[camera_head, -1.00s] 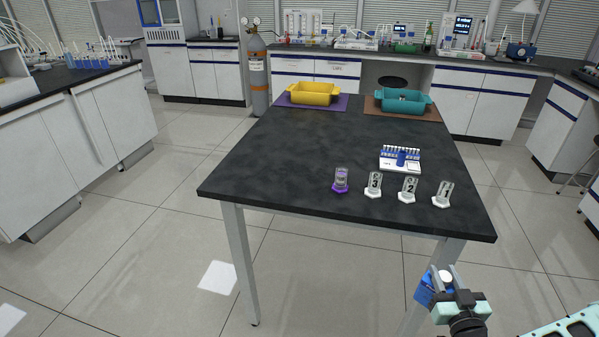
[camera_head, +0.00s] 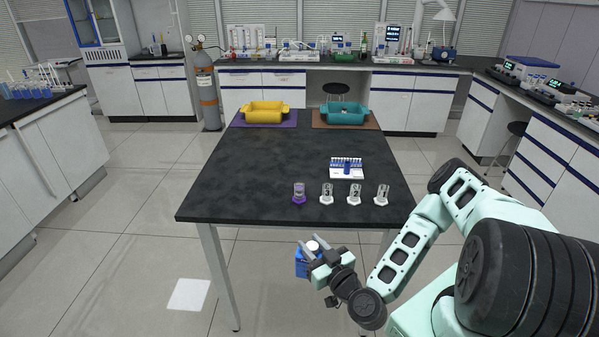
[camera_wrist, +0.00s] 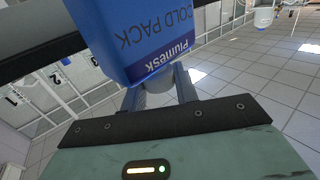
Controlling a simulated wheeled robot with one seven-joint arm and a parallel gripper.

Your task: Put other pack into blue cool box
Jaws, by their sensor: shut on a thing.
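My gripper (camera_head: 316,246) is shut on the blue cold pack (camera_head: 302,264), in front of the table's near edge. The pack is blue with a white cap. In the wrist view the pack (camera_wrist: 140,40) shows the words "COLD PACK", upside down, and the fingers (camera_wrist: 160,88) close around its pale neck. A teal-blue box (camera_head: 344,117) with side handles stands on a brown mat (camera_head: 374,125) at the table's far right. Something small shows inside it, too small to make out. My gripper is well short of this box.
A yellow box (camera_head: 264,117) stands on a purple mat (camera_head: 236,122) at the far left. The table's (camera_head: 250,170) left and middle are bare.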

